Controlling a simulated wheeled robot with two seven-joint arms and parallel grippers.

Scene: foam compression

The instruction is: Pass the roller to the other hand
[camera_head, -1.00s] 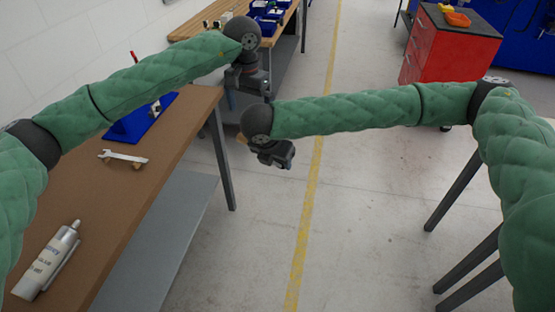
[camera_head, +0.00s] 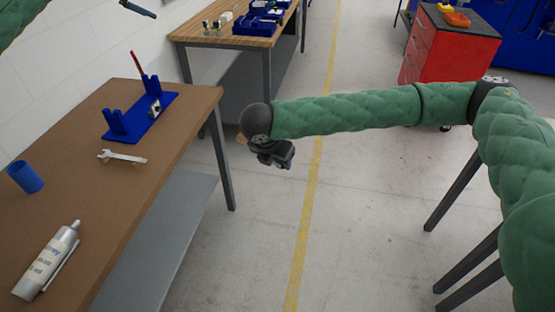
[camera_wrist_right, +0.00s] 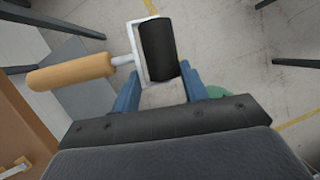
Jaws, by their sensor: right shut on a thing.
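The roller has a black cylinder (camera_wrist_right: 158,50), a white frame and an orange-tan handle (camera_wrist_right: 72,70). My right gripper (camera_wrist_right: 160,90) is shut on the roller, with its blue fingers at the white frame. In the head view my right gripper (camera_head: 277,155) hangs over the open floor beside the workbench. Only a small tan bit of the roller's handle (camera_head: 241,139) shows there. My left arm is mostly out of the head view at the top left. A blue and dark tip, apparently my left gripper (camera_head: 138,9), shows at the top edge, too little to tell its state.
The brown workbench (camera_head: 100,205) carries a blue cup (camera_head: 25,177), a white tube (camera_head: 47,263), a wrench (camera_head: 122,156) and a blue rack (camera_head: 140,118). Another bench (camera_head: 225,30) stands behind, and a red cabinet (camera_head: 448,55) at the back right. The floor between is clear.

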